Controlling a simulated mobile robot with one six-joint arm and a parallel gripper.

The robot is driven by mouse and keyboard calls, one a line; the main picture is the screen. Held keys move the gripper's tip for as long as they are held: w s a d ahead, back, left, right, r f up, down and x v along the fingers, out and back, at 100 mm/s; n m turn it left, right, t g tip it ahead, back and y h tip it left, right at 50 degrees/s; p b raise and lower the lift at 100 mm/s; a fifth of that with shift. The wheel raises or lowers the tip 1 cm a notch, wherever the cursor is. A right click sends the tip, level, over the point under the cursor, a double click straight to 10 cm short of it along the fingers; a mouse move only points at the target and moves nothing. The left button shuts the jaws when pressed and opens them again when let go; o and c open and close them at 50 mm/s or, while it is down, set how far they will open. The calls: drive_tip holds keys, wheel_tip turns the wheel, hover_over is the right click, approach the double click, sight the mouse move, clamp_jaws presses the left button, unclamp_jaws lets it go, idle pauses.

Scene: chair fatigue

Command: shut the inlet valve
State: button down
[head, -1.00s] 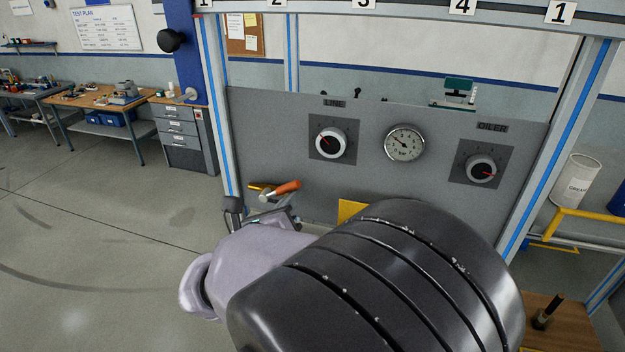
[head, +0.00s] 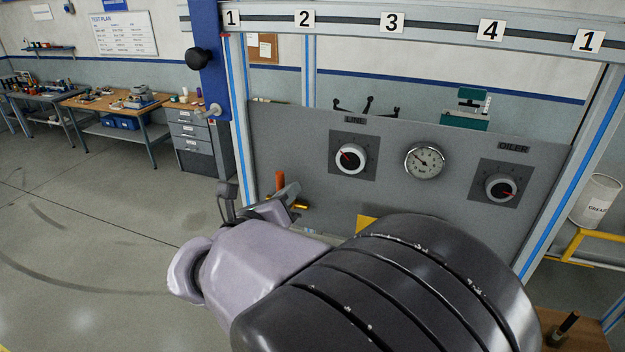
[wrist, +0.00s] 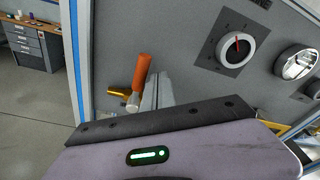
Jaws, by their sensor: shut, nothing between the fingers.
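The valve has an orange lever handle (head: 280,183) on a brass body (head: 300,206), low at the left of the grey panel. In the wrist view the orange handle (wrist: 141,75) points up, leaning slightly right, and the brass piece (wrist: 120,93) lies roughly level to its left. My gripper (head: 288,193) is shut with nothing between its fingers. In the wrist view its grey fingers (wrist: 157,92) stand just right of the handle's lower part; I cannot tell whether they touch it. The fingers partly cover the valve in the head view.
The grey panel (head: 400,205) carries a LINE dial (head: 351,158), a gauge (head: 425,161) and an OILER dial (head: 500,187). A blue-striped frame post (head: 240,120) stands left of the valve. Drawers (head: 190,140) and a workbench (head: 120,105) are farther left, with open floor before them.

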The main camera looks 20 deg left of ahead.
drive_tip(key=shift+a+r, duration=0.2)
drive_tip(key=shift+a, duration=0.05)
drive_tip(key=shift+a+r, duration=0.1)
drive_tip(key=shift+r, duration=0.05)
idle(0.5)
